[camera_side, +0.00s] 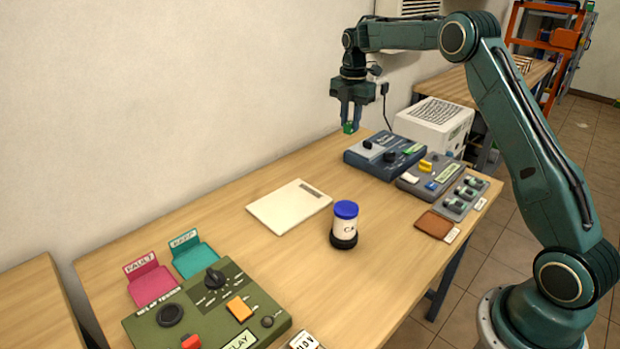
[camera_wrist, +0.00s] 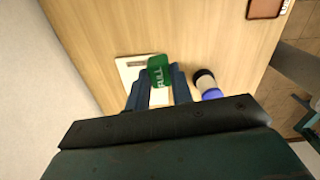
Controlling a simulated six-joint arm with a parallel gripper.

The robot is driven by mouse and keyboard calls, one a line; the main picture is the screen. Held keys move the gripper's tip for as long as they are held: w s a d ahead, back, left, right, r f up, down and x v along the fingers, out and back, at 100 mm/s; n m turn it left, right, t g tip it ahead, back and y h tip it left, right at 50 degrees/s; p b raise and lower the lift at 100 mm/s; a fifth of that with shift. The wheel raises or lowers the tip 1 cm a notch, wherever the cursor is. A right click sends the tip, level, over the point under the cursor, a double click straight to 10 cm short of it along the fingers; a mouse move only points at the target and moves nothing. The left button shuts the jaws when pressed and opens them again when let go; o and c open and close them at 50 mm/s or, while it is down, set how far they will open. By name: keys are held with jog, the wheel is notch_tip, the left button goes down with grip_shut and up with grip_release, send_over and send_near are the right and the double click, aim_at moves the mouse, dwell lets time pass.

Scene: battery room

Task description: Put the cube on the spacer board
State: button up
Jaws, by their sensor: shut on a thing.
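My gripper (camera_side: 351,117) is shut on a small green cube (camera_side: 349,128), held in the air over the far part of the table. A flat cream board (camera_side: 289,206), which I take for the spacer board, lies on the table toward the wall, apart from the cube. Its top looks bare except for a grey strip near one edge. In the wrist view the board (camera_wrist: 124,66) is partly hidden behind the cube and fingers.
A white jar with a blue lid (camera_side: 345,222) stands right of the board. Blue-grey and grey control boxes (camera_side: 384,157) lie at the far end. Bare wood surrounds the board.

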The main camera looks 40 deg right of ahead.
jog(key=w+a+r+m, duration=0.1)
jog(key=w+a, duration=0.3)
jog(key=a, duration=1.2)
send_over(297, 207)
notch_tip(297, 207, down, 15)
jog(key=shift+f, duration=0.2)
jog(key=shift+f, duration=0.1)
jog(key=shift+f, duration=2.05)
jog(key=shift+f, duration=0.1)
jog(key=o, duration=0.9)
jog(key=shift+o, duration=0.2)
notch_tip(297, 207, up, 12)
